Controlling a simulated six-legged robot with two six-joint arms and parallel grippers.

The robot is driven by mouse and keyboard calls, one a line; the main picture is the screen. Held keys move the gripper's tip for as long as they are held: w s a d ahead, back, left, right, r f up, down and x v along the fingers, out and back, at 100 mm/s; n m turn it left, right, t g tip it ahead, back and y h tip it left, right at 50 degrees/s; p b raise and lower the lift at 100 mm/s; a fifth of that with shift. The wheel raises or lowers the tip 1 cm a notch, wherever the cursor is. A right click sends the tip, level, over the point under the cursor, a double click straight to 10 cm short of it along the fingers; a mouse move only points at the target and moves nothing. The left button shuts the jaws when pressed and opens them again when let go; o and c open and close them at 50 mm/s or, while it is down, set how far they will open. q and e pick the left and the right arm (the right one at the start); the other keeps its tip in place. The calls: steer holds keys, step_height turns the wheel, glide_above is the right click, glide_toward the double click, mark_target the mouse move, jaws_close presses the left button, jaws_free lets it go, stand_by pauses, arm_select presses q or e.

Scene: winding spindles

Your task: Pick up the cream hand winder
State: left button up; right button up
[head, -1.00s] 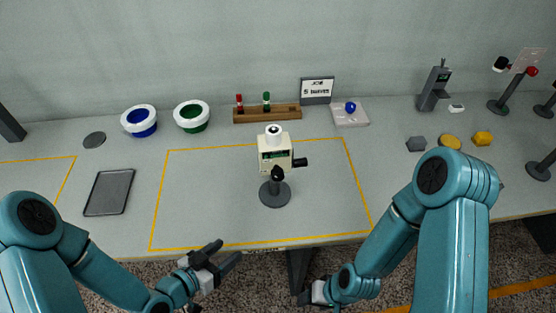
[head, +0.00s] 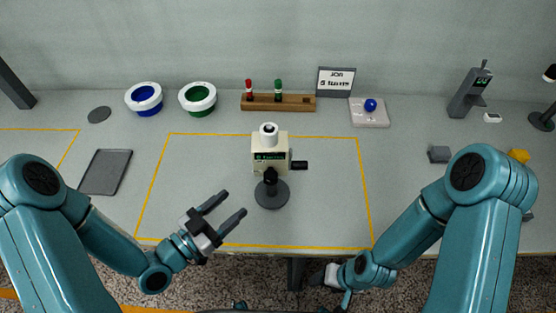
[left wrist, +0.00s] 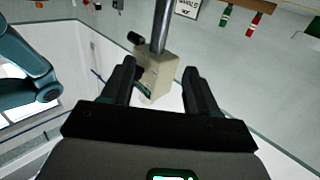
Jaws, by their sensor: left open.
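The cream hand winder (head: 265,160) stands upright inside the yellow outline, with a white top, a green display, a dark crank at its right and a dark round stand (head: 272,195) below. My left gripper (head: 235,202) is open and empty, low and to the left of the winder, its fingers pointing toward the stand. In the left wrist view the cream winder body (left wrist: 158,75) shows between and beyond the open fingers. They appear apart from it. My right gripper (head: 332,278) is low at the table's front edge, its fingers too unclear to judge.
White-rimmed blue (head: 145,99) and green (head: 197,98) bowls stand behind left. A wooden rack (head: 297,104) holds a red and a green spindle. A sign (head: 336,82) and a pale tray with a blue ball (head: 370,105) are behind right. The table around the winder is clear.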

mark_target(271, 166)
arm_select(q)
steer(key=b+x, duration=0.4)
steer(key=x, duration=1)
steer(key=shift+d, duration=0.25)
steer(key=shift+r, duration=0.15)
jaws_close()
